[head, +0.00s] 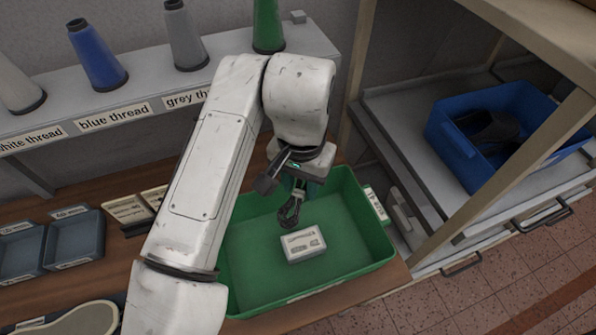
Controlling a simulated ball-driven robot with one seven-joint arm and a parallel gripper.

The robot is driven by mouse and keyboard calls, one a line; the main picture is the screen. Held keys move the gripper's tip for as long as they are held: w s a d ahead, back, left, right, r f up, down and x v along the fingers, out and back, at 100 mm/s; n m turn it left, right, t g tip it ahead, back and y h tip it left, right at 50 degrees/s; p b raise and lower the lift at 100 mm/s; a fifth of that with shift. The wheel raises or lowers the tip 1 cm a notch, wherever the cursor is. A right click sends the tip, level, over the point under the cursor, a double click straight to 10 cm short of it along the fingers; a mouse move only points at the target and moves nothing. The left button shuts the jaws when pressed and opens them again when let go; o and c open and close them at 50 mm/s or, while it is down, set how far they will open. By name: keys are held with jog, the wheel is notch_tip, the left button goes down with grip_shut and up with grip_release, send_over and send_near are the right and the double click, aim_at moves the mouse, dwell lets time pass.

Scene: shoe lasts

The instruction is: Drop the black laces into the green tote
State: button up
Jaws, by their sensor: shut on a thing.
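The green tote (340,262) stands on the wooden bench at the centre. My gripper (296,190) points down over the tote's back part. It is shut on the black laces (289,211), a dark looped bundle hanging below the fingers. The laces appear above the tote floor; their exact height is hard to tell. The fingers are partly hidden by my wrist.
A white box (303,244) lies in the tote. A shelf with labelled thread cones, including a blue one (97,55), runs behind. Grey trays (73,238) sit at left. A blue bin (470,155) with a dark shoe-like object stands on the right rack.

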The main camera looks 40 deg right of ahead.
aim_at(301, 199)
jog(key=shift+f+b, duration=1.35)
jog(key=shift+f, duration=1.4)
jog(key=o, duration=1.1)
jog(key=shift+r, duration=0.15)
notch_tip(301, 199, up, 11)
jog(key=shift+f+b, duration=0.2)
jog(key=shift+b, duration=0.45)
